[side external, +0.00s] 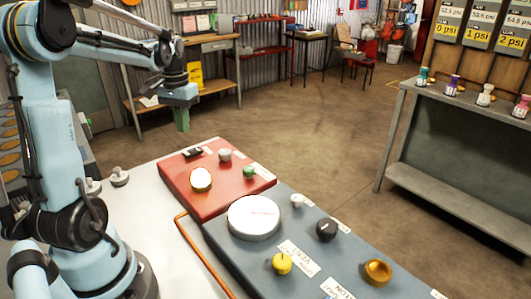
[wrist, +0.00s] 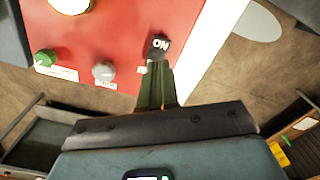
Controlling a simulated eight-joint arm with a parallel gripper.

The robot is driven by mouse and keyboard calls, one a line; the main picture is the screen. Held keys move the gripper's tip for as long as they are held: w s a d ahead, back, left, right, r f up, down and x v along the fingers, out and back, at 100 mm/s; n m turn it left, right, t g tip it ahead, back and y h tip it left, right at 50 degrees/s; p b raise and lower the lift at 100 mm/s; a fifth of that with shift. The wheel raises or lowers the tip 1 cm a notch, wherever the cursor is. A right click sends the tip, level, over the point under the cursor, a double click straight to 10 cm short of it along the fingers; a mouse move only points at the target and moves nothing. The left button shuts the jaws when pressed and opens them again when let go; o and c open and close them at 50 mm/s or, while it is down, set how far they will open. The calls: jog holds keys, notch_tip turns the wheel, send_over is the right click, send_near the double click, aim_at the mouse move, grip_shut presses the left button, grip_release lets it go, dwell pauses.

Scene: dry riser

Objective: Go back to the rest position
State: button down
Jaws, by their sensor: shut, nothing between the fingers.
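My gripper (side external: 182,128) hangs pointing down in the side view, above the far left corner of the red panel (side external: 226,199). Its green fingers are shut together with nothing between them. The black switch (side external: 192,152) on that panel lies just below the fingertips in the side view. In the wrist view my gripper (wrist: 161,68) shows in front of the switch (wrist: 158,46), which is marked ON. A small gap shows between fingertips and switch in the side view.
The red panel also bears a round gauge (side external: 201,179), a grey knob (side external: 225,154) and a green knob (side external: 249,172). A blue-grey panel with a large gauge (side external: 254,217), a yellow knob (side external: 282,263) and a black knob (side external: 326,230) adjoins it. An orange pipe (side external: 204,257) runs alongside.

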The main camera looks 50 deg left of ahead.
jog(key=shift+r, duration=0.1)
jog(key=d+m+t, duration=0.2)
jog(key=d, duration=0.7)
jog(key=d+m+t, duration=0.2)
jog(key=d, duration=0.6)
jog(key=d+m+t, duration=0.2)
jog(key=d+t, duration=0.1)
jog(key=d, duration=0.6)
jog(key=shift+s+d+r, duration=0.1)
jog(key=shift+s+d, duration=0.2)
jog(key=w+a+r+n+g, duration=0.1)
jog(key=a+r+n+g, duration=0.2)
jog(key=a+n, duration=0.6)
jog(key=w+a+r+n+g, duration=0.2)
jog(key=a+r+n+g, duration=0.2)
jog(key=a+n, duration=0.5)
jog(key=a, duration=0.8)
jog(key=shift+w+a, duration=0.25)
jog(key=shift+w, duration=0.05)
